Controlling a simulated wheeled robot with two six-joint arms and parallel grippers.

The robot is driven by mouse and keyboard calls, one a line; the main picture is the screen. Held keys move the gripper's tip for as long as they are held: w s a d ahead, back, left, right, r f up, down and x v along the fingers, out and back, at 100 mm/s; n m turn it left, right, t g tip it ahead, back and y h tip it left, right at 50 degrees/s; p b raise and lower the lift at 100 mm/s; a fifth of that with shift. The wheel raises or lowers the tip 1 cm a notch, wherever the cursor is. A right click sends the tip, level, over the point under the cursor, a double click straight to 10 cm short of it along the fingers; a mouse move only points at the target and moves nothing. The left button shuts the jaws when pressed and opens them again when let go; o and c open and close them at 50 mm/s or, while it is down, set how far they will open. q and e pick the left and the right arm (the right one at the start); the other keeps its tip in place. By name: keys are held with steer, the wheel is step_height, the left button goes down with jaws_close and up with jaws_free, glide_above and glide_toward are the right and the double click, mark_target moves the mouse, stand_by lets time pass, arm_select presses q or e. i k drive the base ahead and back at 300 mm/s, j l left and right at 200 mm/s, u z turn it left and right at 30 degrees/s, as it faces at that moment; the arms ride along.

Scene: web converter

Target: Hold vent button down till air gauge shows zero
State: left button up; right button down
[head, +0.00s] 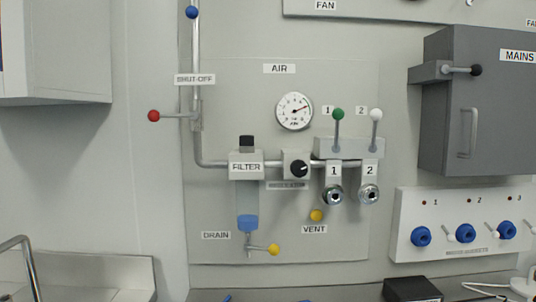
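The vent button (316,215) is a small round yellow knob on the grey wall panel, just above the VENT label (314,229). Nothing touches it. The air gauge (294,111) is a round white dial under the AIR label (279,69). Neither of my grippers is in view.
A red-knobbed shut-off lever (154,116) sticks out left from the vertical pipe. The filter (246,168) has a yellow drain lever (272,249) below. Outlets 1 (333,195) and 2 (369,194) sit above right of the button. A grey mains box (477,100) juts out at right.

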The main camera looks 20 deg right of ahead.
mark_target(316, 214)
steer(key=i+l+z, duration=0.1)
steer(key=l, duration=0.4)
steer(key=i+l, duration=0.1)
steer(key=l, duration=0.4)
steer(key=i+l+z, duration=0.15)
steer(key=l, duration=0.35)
steer(key=k, duration=0.05)
